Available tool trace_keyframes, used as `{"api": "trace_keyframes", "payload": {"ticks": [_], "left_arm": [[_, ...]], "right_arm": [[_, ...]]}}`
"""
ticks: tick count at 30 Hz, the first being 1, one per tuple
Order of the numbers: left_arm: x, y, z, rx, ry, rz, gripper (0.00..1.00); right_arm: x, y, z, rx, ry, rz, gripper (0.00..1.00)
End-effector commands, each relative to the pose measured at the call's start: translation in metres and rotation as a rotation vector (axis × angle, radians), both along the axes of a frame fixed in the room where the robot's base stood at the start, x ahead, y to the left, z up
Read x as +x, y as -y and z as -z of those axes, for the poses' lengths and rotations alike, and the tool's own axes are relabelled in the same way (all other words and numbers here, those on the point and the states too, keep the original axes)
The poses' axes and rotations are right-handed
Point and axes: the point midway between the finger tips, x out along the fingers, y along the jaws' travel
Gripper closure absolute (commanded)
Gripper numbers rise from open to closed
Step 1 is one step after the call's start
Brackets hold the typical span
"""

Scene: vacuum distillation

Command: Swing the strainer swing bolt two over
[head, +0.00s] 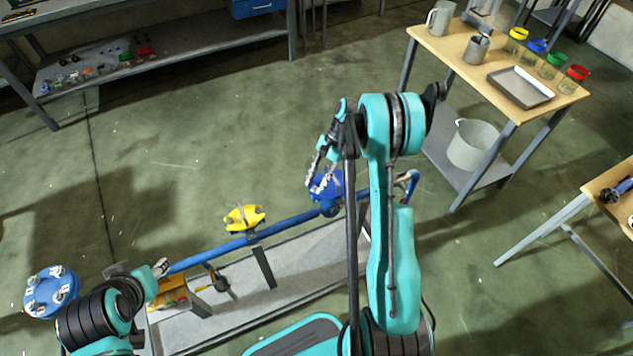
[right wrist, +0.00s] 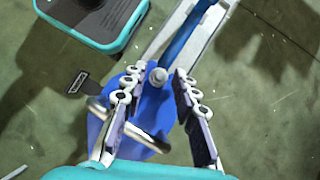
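My right gripper (head: 321,183) reaches down over a blue fitting (head: 329,198) on the long blue pipe. In the right wrist view its fingers (right wrist: 157,88) are spread apart on either side of the blue fitting (right wrist: 153,112). A round grey bolt head or nut (right wrist: 158,76) shows between the fingertips, and I see no clear contact. A grey metal bar (right wrist: 140,136) crosses the fitting nearer the palm. I cannot tell which part is swing bolt two. My left gripper (head: 160,268) is at the lower left near the pipe's end, its opening unclear.
A blue round cover with several pale bolts (head: 50,290) is at the far left. A yellow fitting (head: 244,218) sits on the pipe. The pipe runs above a low grey platform (head: 255,295). A wooden table (head: 450,55) with glassware stands right; open floor lies behind.

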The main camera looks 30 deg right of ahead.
Motion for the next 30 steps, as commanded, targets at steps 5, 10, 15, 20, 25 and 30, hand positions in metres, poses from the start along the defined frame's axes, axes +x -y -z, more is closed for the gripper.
{"api": "trace_keyframes", "payload": {"ticks": [5, 10, 15, 20, 25, 30], "left_arm": [[0.000, 0.000, 0.000, 0.000, 0.000, 0.000, 0.60], [0.000, 0.000, 0.000, 0.000, 0.000, 0.000, 0.60], [0.000, 0.000, 0.000, 0.000, 0.000, 0.000, 0.60], [0.000, 0.000, 0.000, 0.000, 0.000, 0.000, 0.60], [0.000, 0.000, 0.000, 0.000, 0.000, 0.000, 0.60], [0.000, 0.000, 0.000, 0.000, 0.000, 0.000, 0.60]], "right_arm": [[0.004, 0.014, -0.022, 0.000, -0.001, 0.003, 0.71], [0.011, 0.034, -0.054, 0.000, 0.000, 0.002, 0.71], [0.017, 0.051, -0.081, 0.001, 0.000, 0.001, 0.71], [0.020, 0.059, -0.095, 0.001, -0.001, 0.001, 0.71], [0.020, 0.062, -0.098, 0.000, -0.001, 0.001, 0.71], [0.020, 0.061, -0.098, 0.000, -0.001, 0.001, 0.71]]}}
